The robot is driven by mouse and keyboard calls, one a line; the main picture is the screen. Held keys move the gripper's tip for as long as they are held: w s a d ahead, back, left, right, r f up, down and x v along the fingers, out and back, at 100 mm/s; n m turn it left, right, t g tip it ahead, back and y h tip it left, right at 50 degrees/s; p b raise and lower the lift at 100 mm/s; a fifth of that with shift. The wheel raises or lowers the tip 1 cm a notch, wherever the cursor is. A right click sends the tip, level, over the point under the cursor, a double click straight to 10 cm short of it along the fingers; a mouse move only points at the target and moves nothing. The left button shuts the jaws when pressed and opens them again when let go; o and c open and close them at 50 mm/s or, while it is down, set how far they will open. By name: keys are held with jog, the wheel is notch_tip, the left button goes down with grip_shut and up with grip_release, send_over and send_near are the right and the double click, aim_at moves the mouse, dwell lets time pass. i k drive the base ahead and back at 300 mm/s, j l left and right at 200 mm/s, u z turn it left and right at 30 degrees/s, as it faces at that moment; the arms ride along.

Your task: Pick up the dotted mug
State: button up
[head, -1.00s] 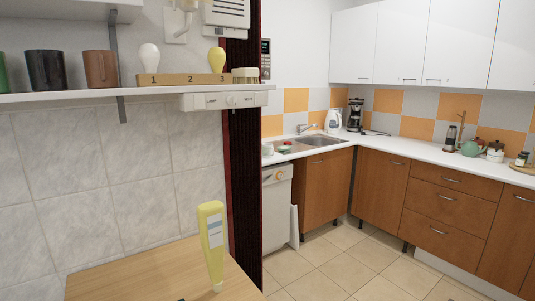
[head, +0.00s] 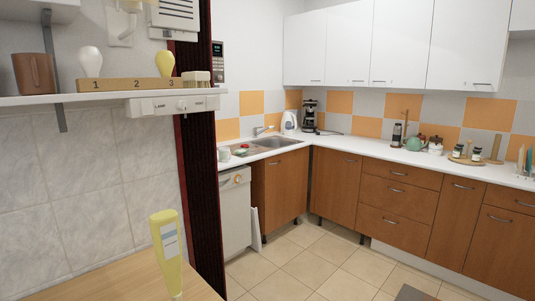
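I cannot make out a dotted mug in the head view. A plain brown mug (head: 34,73) stands on the wall shelf at the upper left, with no dots that I can see. A small whitish cup-like thing (head: 224,154) stands on the counter left of the sink, too small to tell whether it has dots. My gripper is not in view.
A wooden table (head: 130,277) with a yellow bottle (head: 167,252) is close at the lower left. A dark red-edged partition (head: 198,160) stands beside it. The white counter (head: 345,150) runs along the back. The tiled floor (head: 310,262) is clear in the middle.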

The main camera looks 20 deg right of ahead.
aim_at(225, 153)
jog(key=i+l+z, duration=0.25)
jog(key=i+z, duration=0.15)
jog(key=i+l+z, duration=0.15)
jog(key=i+z, duration=0.25)
jog(key=i+l+z, duration=0.1)
jog(key=i+z, duration=0.35)
jog(key=i, duration=0.5)
jog(key=i+j+u, duration=0.1)
jog(key=i+u, duration=0.25)
jog(key=i, duration=0.2)
jog(key=i+u, duration=0.35)
jog(key=i, duration=0.15)
jog(key=i+l+u, duration=0.3)
jog(key=i, duration=0.25)
jog(key=i+u, duration=0.5)
jog(key=i+l+u, duration=0.2)
jog(key=i+u, duration=0.3)
jog(key=i+l+u, duration=0.5)
jog(key=i+l, duration=0.1)
jog(key=i, duration=0.4)
jog(key=j+u, duration=0.05)
